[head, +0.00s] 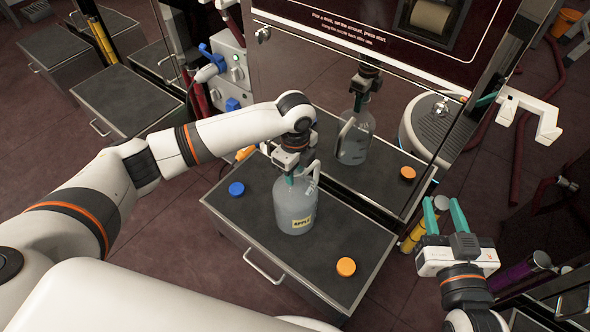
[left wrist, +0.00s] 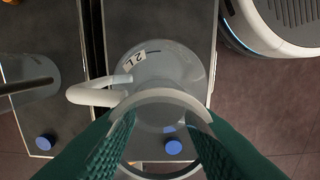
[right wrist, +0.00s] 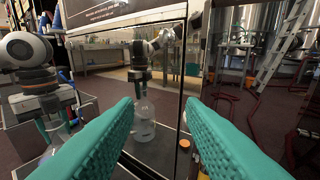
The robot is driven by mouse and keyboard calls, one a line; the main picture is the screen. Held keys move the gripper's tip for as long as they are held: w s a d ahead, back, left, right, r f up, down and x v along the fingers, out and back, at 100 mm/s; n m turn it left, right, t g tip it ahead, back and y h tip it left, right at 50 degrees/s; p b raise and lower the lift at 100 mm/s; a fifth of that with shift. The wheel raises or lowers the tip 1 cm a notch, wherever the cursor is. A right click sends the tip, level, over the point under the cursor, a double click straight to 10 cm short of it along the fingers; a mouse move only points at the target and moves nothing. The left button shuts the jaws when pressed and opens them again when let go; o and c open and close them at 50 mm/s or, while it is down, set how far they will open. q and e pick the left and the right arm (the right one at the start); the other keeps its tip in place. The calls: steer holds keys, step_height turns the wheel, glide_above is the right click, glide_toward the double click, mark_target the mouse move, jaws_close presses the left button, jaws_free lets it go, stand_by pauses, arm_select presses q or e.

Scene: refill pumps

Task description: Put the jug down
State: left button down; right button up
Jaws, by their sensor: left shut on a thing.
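The jug (head: 292,210) is a clear grey bottle with a yellow label and a side handle. It is upright over the dark top of a low cabinet (head: 240,215). I cannot tell whether its base touches that top. My left gripper (head: 291,178) is shut on the jug's neck from above. In the left wrist view the jug (left wrist: 165,70) shows its round body, a "2 L" label and its white handle at left, with the fingers around the neck. My right gripper (head: 444,205) is open and empty, right of the cabinet.
A blue cap (head: 237,188) and an orange cap (head: 346,267) lie on the cabinet top, either side of the jug. The glossy machine front (head: 330,90) behind mirrors the jug and orange cap. A round grey platform (head: 436,128) stands beyond at right.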

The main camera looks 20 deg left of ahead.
arm_select(q)
steer(key=c, duration=1)
jaws_free()
steer(key=shift+o, duration=0.2)
